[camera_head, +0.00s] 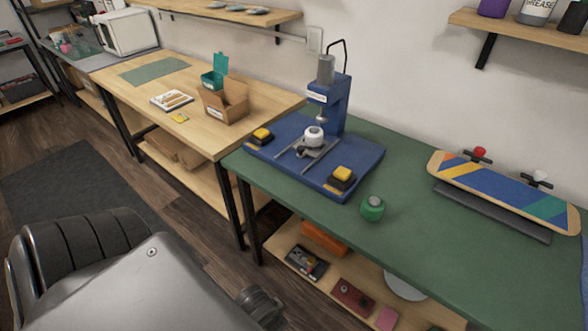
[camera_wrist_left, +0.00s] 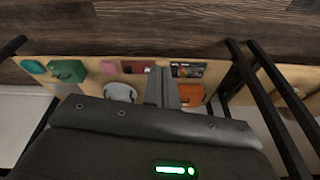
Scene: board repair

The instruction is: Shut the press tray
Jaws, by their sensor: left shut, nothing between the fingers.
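The blue press (camera_head: 333,105) stands on the green workbench, on a wide blue base with a yellow-and-black button box at each side. Its metal press tray (camera_head: 308,152) sits on the base, with two thin rails or bars reaching toward the front. A white ring-shaped part (camera_head: 313,136) sits on the tray, just in front of and below the ram. I cannot tell exactly how far out the tray is. My left gripper (camera_wrist_left: 168,88) shows in the left wrist view with fingers shut and empty, over the lower shelf and away from the press. My right gripper is out of view.
A green round object (camera_head: 372,208) stands on the green bench (camera_head: 420,240) in front of the press. A skateboard deck (camera_head: 500,190) lies at the right. The lower shelf (camera_head: 325,283) holds several items. A wooden bench with a cardboard box (camera_head: 224,102) adjoins at the left.

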